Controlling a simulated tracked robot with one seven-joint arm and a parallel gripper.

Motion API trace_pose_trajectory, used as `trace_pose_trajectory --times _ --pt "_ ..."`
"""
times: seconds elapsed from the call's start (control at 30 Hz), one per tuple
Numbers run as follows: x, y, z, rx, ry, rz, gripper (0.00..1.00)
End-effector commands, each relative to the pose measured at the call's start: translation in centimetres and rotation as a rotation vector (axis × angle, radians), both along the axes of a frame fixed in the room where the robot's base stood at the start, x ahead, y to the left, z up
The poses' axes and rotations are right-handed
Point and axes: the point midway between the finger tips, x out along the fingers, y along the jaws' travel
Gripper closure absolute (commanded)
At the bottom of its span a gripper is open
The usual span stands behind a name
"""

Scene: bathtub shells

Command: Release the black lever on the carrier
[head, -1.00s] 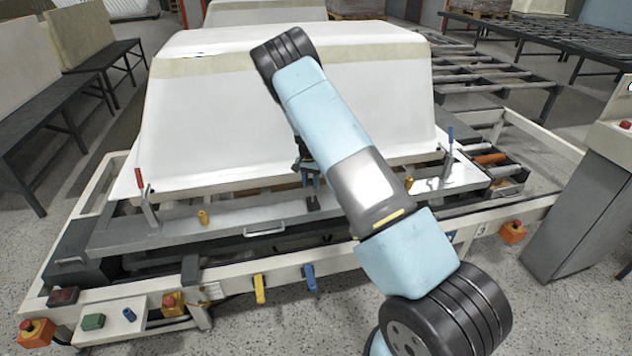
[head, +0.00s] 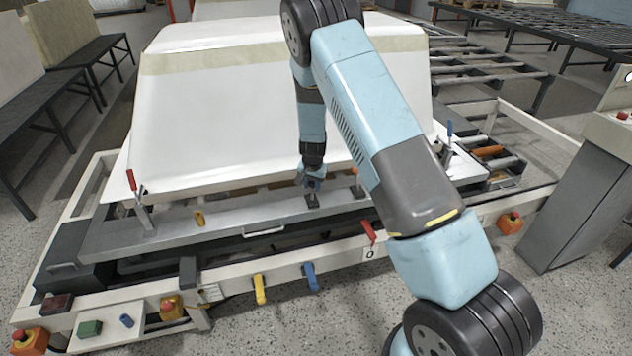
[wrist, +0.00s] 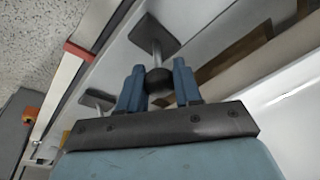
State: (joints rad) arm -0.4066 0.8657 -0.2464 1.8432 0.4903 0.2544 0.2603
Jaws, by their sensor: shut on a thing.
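The carrier (head: 160,236) is a long grey metal frame holding the white tub shell (head: 220,120). A black lever with a round ball knob (wrist: 159,84) on a thin metal stem rises from a dark square plate (wrist: 153,33). In the head view, a dark plate (head: 312,202) lies on the carrier's front bar just below my gripper (head: 313,184). My gripper's two blue fingers (wrist: 158,88) are shut on the knob, one on each side. In the head view the knob is hidden behind the fingers.
Another dark plate (head: 357,191) sits just right. Red-handled (head: 131,180) and blue-handled (head: 449,128) clamps stand at the carrier's ends. Yellow (head: 259,289), blue (head: 311,277) and red (head: 368,231) levers are on the front rail. A grey cabinet (head: 575,200) stands at right.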

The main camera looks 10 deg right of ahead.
Motion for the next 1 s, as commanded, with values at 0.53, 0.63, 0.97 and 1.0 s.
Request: trace_pose_trajectory --times 0.53,0.63,0.97,1.0 --pt "-2.5 -0.7 -1.0 -0.003 0.011 -0.002 1.0" --pt "-2.6 -0.7 -1.1 -0.003 0.012 -0.001 1.0" --pt "-2.7 -0.7 -1.1 -0.003 0.012 -0.001 1.0" --pt "-2.6 -0.7 -1.1 -0.003 0.012 -0.001 1.0"
